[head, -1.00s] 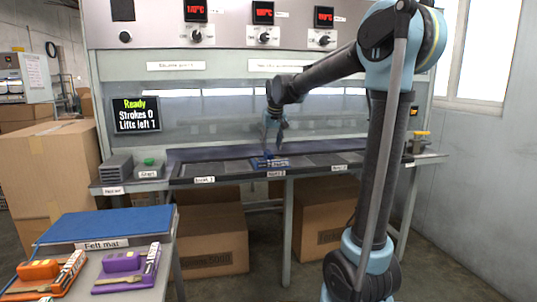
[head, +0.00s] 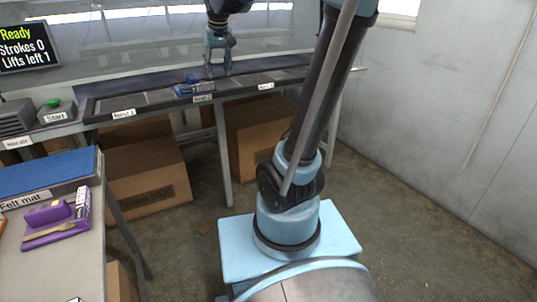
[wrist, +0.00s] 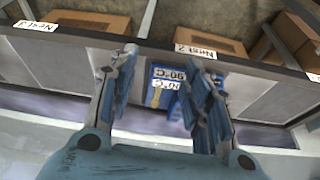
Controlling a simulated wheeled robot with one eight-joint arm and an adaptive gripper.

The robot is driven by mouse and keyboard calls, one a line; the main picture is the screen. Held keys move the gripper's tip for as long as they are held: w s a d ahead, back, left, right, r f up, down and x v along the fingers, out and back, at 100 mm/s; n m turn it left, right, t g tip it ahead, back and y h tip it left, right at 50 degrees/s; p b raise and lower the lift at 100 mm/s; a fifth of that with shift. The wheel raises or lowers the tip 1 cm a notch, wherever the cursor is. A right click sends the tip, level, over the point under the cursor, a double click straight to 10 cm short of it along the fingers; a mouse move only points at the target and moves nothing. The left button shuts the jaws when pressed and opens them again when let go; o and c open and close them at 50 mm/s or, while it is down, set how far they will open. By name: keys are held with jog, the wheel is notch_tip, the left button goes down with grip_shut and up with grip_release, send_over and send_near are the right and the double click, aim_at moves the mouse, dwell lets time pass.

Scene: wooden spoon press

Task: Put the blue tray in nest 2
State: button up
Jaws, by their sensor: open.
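The blue tray (head: 194,89) lies on the press bed just behind the Nest 2 label (head: 203,98). In the wrist view, the tray (wrist: 165,88) shows white temperature labels and lies between my finger lines, next to the Nest 2 label (wrist: 197,51). It appears to be in nest 2; whether it sits fully flat is hard to tell. My gripper (head: 219,73) is open and empty, above and slightly right of the tray in the head view. In the wrist view, the gripper's (wrist: 165,95) spread fingers partly hide the tray.
The Nest 1 (head: 123,114) and Nest 3 (head: 265,87) labels mark places on either side. The green Start button (head: 55,103) is at left. A purple tray (head: 58,225) lies by the blue felt mat (head: 45,171). The display (head: 27,46) reads Ready, Strokes 0, Lifts left 1.

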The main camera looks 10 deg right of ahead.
jog(key=s+d+f, duration=0.4)
jog(key=s+f, duration=0.3)
jog(key=s, duration=0.2)
jog(key=s+d+f+m+g, duration=0.1)
jog(key=s+d+f, duration=0.4)
jog(key=s+f, duration=0.3)
jog(key=s+d+f+m, duration=0.1)
jog(key=s+d+f, duration=0.3)
jog(key=s+f, duration=0.4)
jog(key=s, duration=0.2)
jog(key=shift+s+d+f+g+h, duration=0.15)
jog(key=shift+s+f+g+h, duration=0.1)
jog(key=shift+s+g+h, duration=0.15)
